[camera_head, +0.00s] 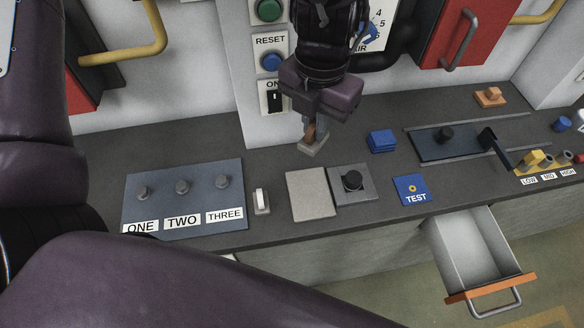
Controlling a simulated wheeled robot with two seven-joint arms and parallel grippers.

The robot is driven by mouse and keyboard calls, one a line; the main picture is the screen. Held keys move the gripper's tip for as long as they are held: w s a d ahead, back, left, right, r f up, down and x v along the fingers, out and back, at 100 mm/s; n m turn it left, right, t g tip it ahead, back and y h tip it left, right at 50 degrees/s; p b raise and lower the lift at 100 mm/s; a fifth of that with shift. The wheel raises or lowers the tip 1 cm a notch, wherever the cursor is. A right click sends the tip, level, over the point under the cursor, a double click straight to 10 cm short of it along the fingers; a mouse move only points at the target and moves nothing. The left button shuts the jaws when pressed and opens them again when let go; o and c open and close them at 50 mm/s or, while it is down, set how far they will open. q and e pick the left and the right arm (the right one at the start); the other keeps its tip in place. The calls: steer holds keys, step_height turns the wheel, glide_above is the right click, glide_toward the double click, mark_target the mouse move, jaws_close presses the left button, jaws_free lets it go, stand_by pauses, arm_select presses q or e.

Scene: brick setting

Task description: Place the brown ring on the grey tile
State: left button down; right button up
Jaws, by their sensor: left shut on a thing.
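My left gripper (313,130) points down at the middle of the counter, behind the grey tile. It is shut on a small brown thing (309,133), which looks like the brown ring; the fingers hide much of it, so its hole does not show. A small pale block (312,147) shows just under it; I cannot tell whether they touch. The light grey square tile (312,195) lies flat and bare on the counter, nearer to me than the gripper. My right gripper is not in view.
A darker plate with a black knob (352,181) adjoins the tile on the right. A white rocker switch (261,201) and a blue three-knob panel (182,205) are left.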

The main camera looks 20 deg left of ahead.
arm_select(q)
step_height(320, 180, down, 14)
steer(key=shift+d, duration=0.15)
step_height(320, 180, down, 4)
steer(key=shift+r+b, duration=0.25)
steer(key=shift+b, duration=0.15)
steer(key=shift+w+f, duration=0.1)
steer(key=shift+f, duration=0.4)
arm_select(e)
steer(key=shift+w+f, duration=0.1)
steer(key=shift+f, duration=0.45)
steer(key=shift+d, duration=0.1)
arm_select(q)
steer(key=shift+f, duration=0.2)
steer(key=c, duration=1.5)
jaws_free()
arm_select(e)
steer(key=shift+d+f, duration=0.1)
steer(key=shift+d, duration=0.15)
arm_select(q)
steer(key=shift+r, duration=0.1)
